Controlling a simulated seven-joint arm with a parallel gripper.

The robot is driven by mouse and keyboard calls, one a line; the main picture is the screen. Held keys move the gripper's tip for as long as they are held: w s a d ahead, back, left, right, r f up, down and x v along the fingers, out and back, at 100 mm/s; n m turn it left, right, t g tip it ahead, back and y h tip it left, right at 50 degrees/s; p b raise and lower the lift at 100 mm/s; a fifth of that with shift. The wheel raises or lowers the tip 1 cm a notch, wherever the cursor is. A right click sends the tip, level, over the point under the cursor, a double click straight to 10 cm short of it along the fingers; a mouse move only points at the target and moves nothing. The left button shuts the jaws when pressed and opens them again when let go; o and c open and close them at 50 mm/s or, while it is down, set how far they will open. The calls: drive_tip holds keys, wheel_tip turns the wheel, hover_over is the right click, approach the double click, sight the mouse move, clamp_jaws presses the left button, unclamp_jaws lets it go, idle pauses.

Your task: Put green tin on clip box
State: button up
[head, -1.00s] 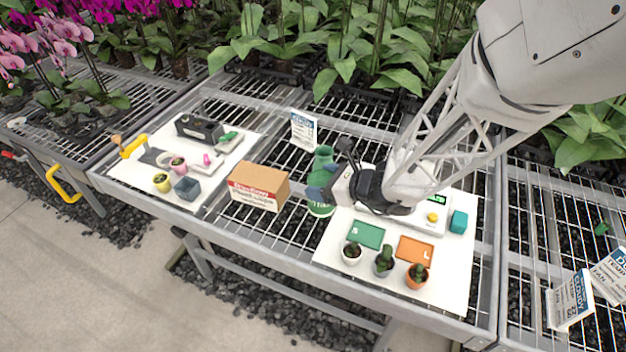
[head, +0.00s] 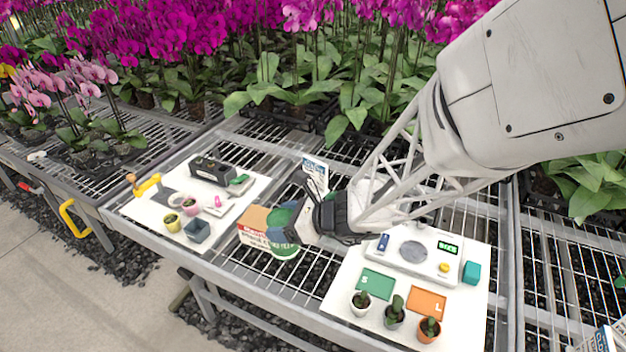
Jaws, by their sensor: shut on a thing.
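The green tin (head: 286,253) is held upright in my gripper (head: 283,233), whose fingers are shut around its middle. The clip box, a brown cardboard box (head: 254,215) with a red and white label, stands on the bench just left of the tin. The tin and gripper cover the box's right part. I cannot tell whether the tin touches the box.
A white sign (head: 315,172) stands behind my gripper. At right, a white board (head: 345,290) holds a scale (head: 413,249), a teal cube (head: 471,272), green and orange mats and potted cacti. Another white board (head: 140,208) at left holds small pots and a black device (head: 213,169).

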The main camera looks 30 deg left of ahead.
drive_tip(key=shift+a, duration=0.1)
idle(0.3)
drive_tip(key=w+a+f, duration=0.1)
drive_tip(key=w+a, duration=0.9)
drive_tip(key=a, duration=0.2)
drive_tip(key=shift+w+f, duration=0.2)
idle(0.4)
drive_tip(key=shift+f, duration=1.75)
drive_tip(key=shift+f, duration=0.1)
drive_tip(key=o, duration=1.1)
